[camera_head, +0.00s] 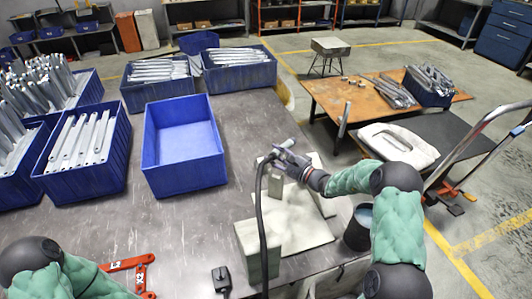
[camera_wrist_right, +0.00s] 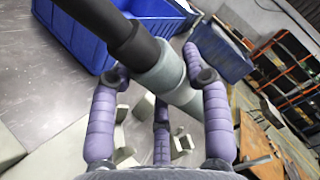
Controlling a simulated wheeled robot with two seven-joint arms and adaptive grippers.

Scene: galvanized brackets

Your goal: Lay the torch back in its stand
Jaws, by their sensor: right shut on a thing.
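The torch (camera_wrist_right: 172,75), with a grey-green barrel and a black grip, crosses the right wrist view. My right gripper (camera_head: 290,163) is shut around its barrel, its purple fingers (camera_wrist_right: 158,85) on both sides. In the head view the torch (camera_head: 285,145) shows partly as a light tip, and a black cable (camera_head: 262,215) hangs from it. What looks like the stand is pale grey-green blocks on a pale board (camera_head: 305,232): a tall front block (camera_head: 255,246) and a rear upright (camera_head: 275,184) under the gripper. Whether the torch touches the upright is unclear. My left gripper is out of view.
A blue bin (camera_head: 183,150), empty, stands left of the stand; bins of brackets (camera_head: 82,150) are farther left. A dark cup (camera_head: 358,228) stands near my right forearm. An orange-red tool (camera_head: 130,268) and a small black box (camera_head: 221,278) lie at the near edge.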

